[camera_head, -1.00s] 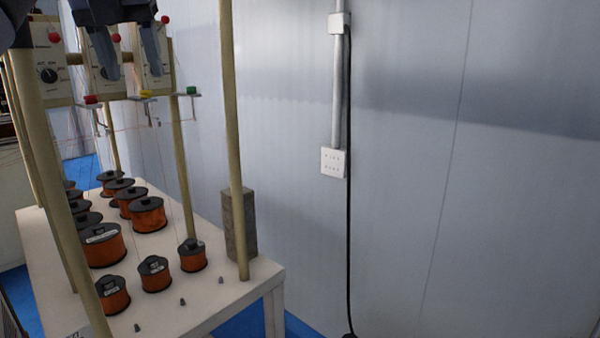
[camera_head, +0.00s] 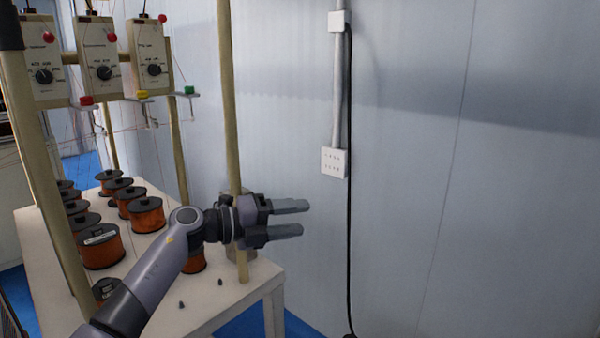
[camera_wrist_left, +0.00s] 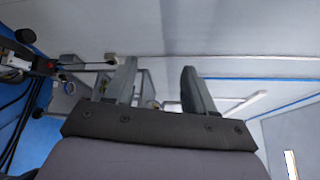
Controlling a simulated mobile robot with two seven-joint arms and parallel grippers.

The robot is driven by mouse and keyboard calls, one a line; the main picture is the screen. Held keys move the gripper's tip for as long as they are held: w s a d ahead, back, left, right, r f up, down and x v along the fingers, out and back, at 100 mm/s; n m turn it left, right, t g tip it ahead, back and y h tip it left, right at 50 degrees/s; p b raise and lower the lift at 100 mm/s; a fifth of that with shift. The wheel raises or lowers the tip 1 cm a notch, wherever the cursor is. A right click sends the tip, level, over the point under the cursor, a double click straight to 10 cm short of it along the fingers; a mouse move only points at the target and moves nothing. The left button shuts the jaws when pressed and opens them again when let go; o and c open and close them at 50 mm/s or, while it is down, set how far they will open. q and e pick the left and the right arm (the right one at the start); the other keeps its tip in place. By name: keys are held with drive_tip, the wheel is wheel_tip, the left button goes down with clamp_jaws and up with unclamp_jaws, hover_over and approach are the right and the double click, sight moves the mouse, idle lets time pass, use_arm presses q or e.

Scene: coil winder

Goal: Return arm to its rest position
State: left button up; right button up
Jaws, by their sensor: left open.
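My left gripper (camera_head: 290,220) is in the head view, its arm coming in from the lower left. It is open and empty, with its two fingers pointing right towards the wall. It is in front of the table's right end and hides part of a wooden post (camera_head: 230,120) and of the grey block behind it. In the left wrist view the two fingers (camera_wrist_left: 157,90) stand apart with nothing between them. My right gripper is not in view.
A white table (camera_head: 215,302) carries several copper wire spools (camera_head: 100,247). Above hang control boxes (camera_head: 103,55) with knobs and thin wires between wooden posts. A grey wall (camera_head: 450,150) with a socket box (camera_head: 333,162) and a black cable is behind. The space right of the gripper is free.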

use_arm(q)
drive_tip(key=s+a+f+n+t+y, duration=0.5)
drive_tip(key=s+a+f+n+t, duration=0.15)
drive_tip(key=f+n, duration=0.5)
drive_tip(key=s+a+f+n+t+y, duration=0.5)
drive_tip(key=s+a+f+n, duration=0.25)
drive_tip(key=f+n, duration=0.45)
drive_tip(key=s+a+f+n+g+y, duration=0.1)
drive_tip(key=s+f+n+g, duration=0.1)
drive_tip(key=s, duration=0.5)
drive_tip(key=s+a+f+n+g+y, duration=0.1)
drive_tip(key=s+a+f+n+g, duration=0.1)
drive_tip(key=s+f, duration=0.3)
drive_tip(key=s+a+f+n+g+y+p, duration=0.1)
drive_tip(key=s+f+n+g, duration=0.2)
drive_tip(key=s, duration=0.6)
drive_tip(key=shift+a+f+n, duration=0.35)
drive_tip(key=shift+f+n, duration=0.35)
drive_tip(key=shift+n, duration=0.15)
